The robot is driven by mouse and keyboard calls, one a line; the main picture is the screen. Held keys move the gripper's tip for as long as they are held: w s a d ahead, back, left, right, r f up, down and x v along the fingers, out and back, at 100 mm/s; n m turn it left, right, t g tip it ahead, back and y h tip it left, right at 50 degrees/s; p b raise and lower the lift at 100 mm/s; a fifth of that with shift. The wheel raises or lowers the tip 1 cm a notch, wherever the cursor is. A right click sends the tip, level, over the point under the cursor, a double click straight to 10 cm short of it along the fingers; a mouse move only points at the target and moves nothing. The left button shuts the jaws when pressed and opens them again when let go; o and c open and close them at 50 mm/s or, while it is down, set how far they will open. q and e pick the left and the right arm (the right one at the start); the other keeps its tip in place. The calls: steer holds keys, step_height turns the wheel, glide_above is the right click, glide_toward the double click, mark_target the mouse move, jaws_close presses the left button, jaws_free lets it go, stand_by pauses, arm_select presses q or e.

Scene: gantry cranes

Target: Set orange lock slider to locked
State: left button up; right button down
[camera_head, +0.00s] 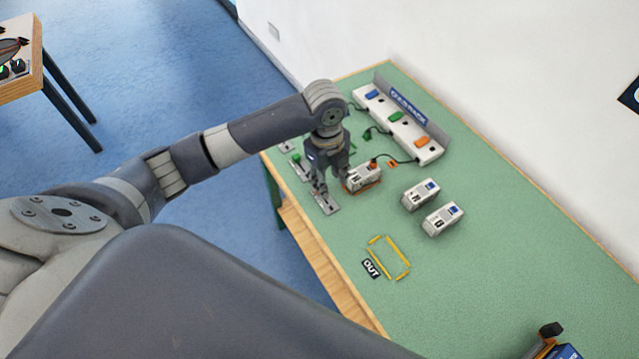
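My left gripper (325,184) points down over the near-left edge of the green table, its fingertips low at the upper end of a metal slider plate (327,204). I cannot make out an orange slider on this plate; the fingers cover its upper part. I cannot tell whether the fingers are apart or closed on something. A white module (364,179) with orange parts stands just right of the fingers. A green slider (296,158) shows on another plate farther back. My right gripper is not in view.
A white power strip (395,122) with blue, green and orange plugs lies at the back, cables running toward the gripper. Two white modules (420,194) (442,218) stand to the right. A yellow-marked outline (404,256) labelled OUT is empty. The table's right side is mostly clear.

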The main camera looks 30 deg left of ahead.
arm_select(q)
steer(key=w+a+r+m, duration=0.2)
steer(key=a+r, duration=0.1)
steer(key=a, duration=0.1)
steer(key=shift+y, duration=0.3)
step_height(320, 180, down, 11)
steer(key=shift+d+r+p, duration=0.15)
steer(key=shift+r+p, duration=0.05)
steer(key=shift+p, duration=0.4)
jaws_close()
